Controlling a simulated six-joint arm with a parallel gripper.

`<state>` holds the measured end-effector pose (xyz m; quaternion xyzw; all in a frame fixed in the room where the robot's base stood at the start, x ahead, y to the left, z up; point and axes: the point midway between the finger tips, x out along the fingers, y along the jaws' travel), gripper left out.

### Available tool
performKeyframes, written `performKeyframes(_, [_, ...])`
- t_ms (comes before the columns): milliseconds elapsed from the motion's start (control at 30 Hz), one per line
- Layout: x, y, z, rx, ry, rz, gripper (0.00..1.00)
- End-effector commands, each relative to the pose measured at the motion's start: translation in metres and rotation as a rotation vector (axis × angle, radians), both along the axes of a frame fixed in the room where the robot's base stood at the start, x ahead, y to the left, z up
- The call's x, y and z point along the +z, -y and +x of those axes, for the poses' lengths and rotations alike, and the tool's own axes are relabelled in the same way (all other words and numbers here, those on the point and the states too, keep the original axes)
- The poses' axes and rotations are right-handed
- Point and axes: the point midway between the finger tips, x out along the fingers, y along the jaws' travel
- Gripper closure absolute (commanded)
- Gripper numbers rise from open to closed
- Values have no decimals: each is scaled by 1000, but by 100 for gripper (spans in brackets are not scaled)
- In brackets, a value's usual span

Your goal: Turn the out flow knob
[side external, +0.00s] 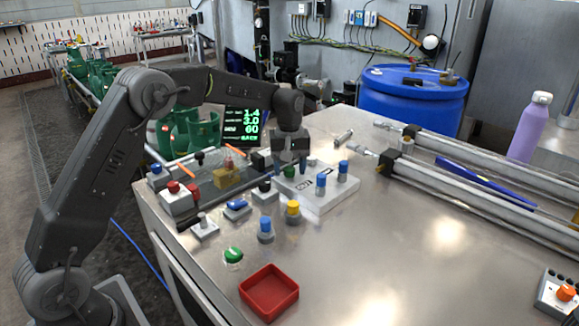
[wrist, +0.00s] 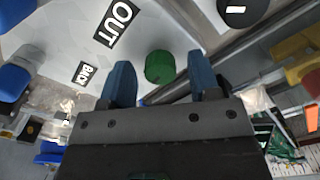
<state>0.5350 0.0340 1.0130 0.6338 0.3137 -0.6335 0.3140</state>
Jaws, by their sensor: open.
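A green knob (side external: 289,171) sits on a white plate (side external: 318,205) at the plate's back left. In the wrist view the green knob (wrist: 159,68) lies beside a black OUT label (wrist: 112,22), with a BACK label (wrist: 82,73) further left. My gripper (side external: 291,167) points down over the knob. In the wrist view my gripper (wrist: 161,64) is open, its blue fingers on either side of the knob with a gap showing at each side. I cannot tell the exact height of the fingertips against the knob.
Blue-topped cylinders (side external: 321,184) stand on the plate to the right of my gripper. A black-topped knob (side external: 264,187) and a yellow-topped one (side external: 293,208) stand in front. A red tray (side external: 269,306) is nearer. Metal rails (side external: 470,190) lie right; the front right table is mostly clear.

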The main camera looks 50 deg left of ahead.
Motion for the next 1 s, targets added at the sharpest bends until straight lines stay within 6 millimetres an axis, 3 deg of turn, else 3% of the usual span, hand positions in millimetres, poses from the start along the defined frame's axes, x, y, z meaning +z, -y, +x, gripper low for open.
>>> performKeyframes(267, [13, 0, 0, 0, 2, 1, 44])
performKeyframes(700, [105, 0, 1, 0, 4, 1, 44])
performKeyframes(1000, [137, 0, 0, 0, 0, 0, 44])
